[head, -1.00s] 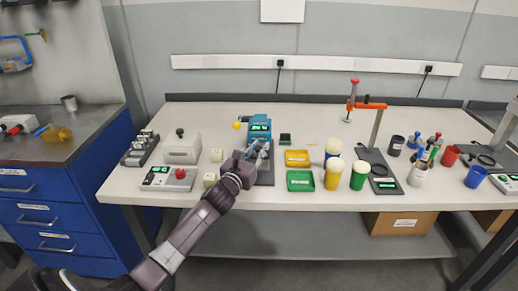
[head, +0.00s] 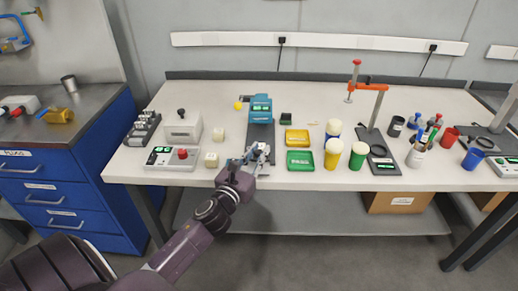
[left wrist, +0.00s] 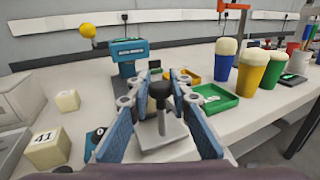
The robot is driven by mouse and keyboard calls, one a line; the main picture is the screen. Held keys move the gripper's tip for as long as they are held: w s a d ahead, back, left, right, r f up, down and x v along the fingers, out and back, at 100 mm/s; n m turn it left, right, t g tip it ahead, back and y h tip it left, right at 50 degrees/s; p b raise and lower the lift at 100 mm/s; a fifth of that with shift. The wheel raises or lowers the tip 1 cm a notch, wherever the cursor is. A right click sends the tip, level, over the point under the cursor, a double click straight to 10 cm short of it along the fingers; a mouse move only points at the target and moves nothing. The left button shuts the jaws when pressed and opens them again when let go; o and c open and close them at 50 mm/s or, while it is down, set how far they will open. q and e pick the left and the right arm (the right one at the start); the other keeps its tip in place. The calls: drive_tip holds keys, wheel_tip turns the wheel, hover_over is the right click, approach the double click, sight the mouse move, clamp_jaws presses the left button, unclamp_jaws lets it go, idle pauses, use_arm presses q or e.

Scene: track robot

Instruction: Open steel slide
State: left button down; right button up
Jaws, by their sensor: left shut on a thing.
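The steel slide (left wrist: 165,134) is a grey metal carriage with an upright black knob (left wrist: 159,92). In the head view the slide (head: 264,148) is at the front end of a dark rail (head: 261,132), close to the table's front edge. A blue unit (head: 260,108) with a green display stands at the rail's far end; it also shows in the left wrist view (left wrist: 129,50). My left gripper (head: 256,158) is shut on the knob, one blue-padded finger on each side. It partly hides the slide in the head view. My right gripper is not in view.
Yellow (head: 297,137) and green (head: 300,160) trays and several foam-topped cups stand right of the rail. Two pale cubes, one being (head: 211,160), and a box with a red button (head: 172,158) stand left. An orange-armed stand (head: 374,120) is further right.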

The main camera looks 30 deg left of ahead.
use_arm(q)
drive_tip(key=c, duration=2.1)
unclamp_jaws()
drive_tip(key=shift+s+d+f, duration=0.1)
drive_tip(key=shift+d+f, duration=0.05)
drive_tip(key=shift+s+r, duration=0.15)
drive_tip(key=shift+r, duration=0.05)
drive_tip(key=shift+s+f, duration=0.15)
drive_tip(key=shift+s, duration=0.3)
drive_tip(key=s, duration=0.3)
drive_tip(key=s+d, duration=0.1)
drive_tip(key=s, duration=0.3)
drive_tip(key=s+d, duration=0.1)
drive_tip(key=s, duration=0.3)
